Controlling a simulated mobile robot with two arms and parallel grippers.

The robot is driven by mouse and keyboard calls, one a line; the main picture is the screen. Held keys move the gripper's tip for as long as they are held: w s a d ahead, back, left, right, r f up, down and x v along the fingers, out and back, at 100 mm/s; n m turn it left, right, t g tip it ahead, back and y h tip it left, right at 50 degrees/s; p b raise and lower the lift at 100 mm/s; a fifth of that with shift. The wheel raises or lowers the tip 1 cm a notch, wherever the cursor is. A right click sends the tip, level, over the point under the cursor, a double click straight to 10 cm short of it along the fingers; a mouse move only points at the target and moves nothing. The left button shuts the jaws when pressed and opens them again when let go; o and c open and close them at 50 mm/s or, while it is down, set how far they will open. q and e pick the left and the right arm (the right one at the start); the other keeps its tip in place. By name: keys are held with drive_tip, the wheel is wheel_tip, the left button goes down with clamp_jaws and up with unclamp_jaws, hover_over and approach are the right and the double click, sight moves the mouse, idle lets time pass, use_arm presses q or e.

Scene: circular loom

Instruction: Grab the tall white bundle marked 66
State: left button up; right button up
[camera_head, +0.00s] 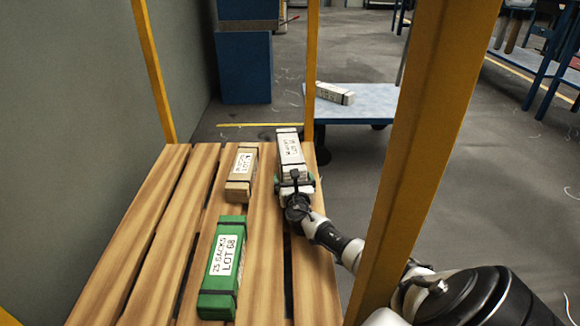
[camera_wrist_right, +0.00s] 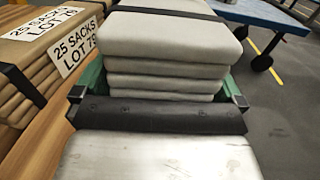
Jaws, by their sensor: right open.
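A white bundle (camera_head: 290,148) with dark straps and a label lies lengthwise on the right side of the wooden slatted platform; I cannot read its number surely. In the right wrist view it shows as a stack of pale sacks (camera_wrist_right: 168,72) with a black strap. My right gripper (camera_head: 295,182) is at the near end of this bundle. Its green-padded fingers are open, one on each side of the stack; whether they touch it I cannot tell. My left gripper is not in view.
A brown bundle (camera_head: 242,173), labelled lot 78 or similar, lies close on the left. A green bundle (camera_head: 223,268) marked LOT 68 lies nearer. Yellow posts (camera_head: 425,130) frame the platform (camera_head: 140,235). Another white bundle (camera_head: 335,93) lies on a blue cart (camera_head: 375,104) behind.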

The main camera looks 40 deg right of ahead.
drive_tip(key=shift+c, duration=0.5)
drive_tip(key=c, duration=1.4)
drive_tip(key=shift+d+r, duration=0.1)
drive_tip(key=shift+r, duration=0.15)
drive_tip(key=shift+c, duration=0.2)
